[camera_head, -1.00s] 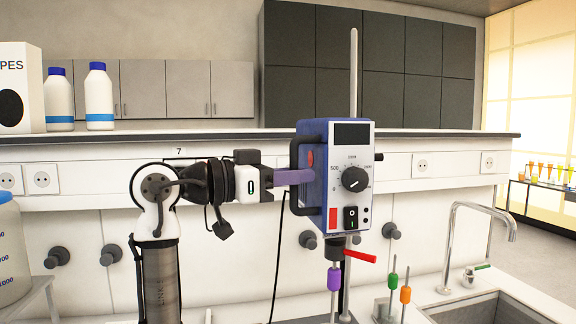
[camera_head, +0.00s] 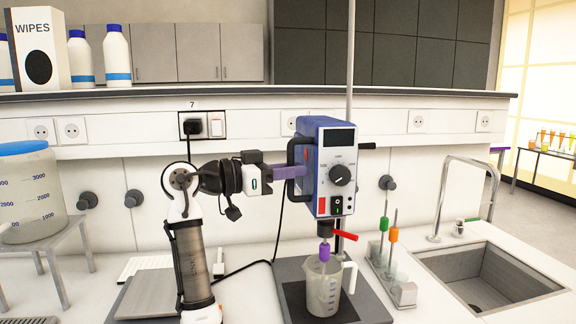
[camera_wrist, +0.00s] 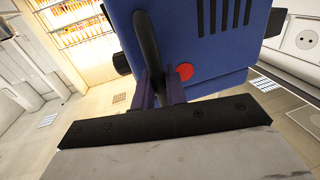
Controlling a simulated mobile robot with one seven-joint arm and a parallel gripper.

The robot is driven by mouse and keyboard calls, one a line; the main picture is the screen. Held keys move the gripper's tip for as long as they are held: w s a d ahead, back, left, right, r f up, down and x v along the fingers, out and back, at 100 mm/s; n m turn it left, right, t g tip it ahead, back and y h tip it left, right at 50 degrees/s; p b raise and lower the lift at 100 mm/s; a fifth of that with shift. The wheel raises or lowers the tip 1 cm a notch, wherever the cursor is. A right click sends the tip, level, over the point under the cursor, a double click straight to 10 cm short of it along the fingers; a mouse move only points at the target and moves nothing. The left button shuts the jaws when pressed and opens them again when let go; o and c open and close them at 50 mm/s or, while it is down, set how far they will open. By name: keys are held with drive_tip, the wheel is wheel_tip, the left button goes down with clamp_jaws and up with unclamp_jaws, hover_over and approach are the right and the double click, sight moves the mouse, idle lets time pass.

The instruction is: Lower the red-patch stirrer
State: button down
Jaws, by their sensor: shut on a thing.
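The stirrer (camera_head: 333,165) is a blue box with a dial and dark display, on a tall vertical rod (camera_head: 350,60). A red round patch on its casing shows in the wrist view (camera_wrist: 185,71). My gripper (camera_head: 290,171) is shut on the black loop handle on the stirrer's left side; the wrist view shows the fingers (camera_wrist: 161,88) around this handle. A red lever (camera_head: 345,236) sits under the casing. Below, the purple-collared shaft (camera_head: 325,251) reaches down into a clear beaker (camera_head: 322,290) on a dark base plate (camera_head: 371,305). Its lower tip is hard to make out.
A rack with green- and orange-collared stirring shafts (camera_head: 394,235) stands right of the beaker, before a sink (camera_head: 480,275) with a tap. A flat grey-topped device (camera_head: 150,294) lies left of my arm. A large blue-lidded container (camera_head: 28,195) stands at left.

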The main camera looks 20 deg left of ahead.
drive_tip(key=shift+f, duration=0.4)
drive_tip(key=c, duration=1.5)
unclamp_jaws()
drive_tip(key=shift+c, duration=0.2)
drive_tip(key=shift+r, duration=0.1)
drive_tip(key=b+v, duration=0.3)
drive_tip(key=v, duration=1.1)
drive_tip(key=shift+r, duration=0.1)
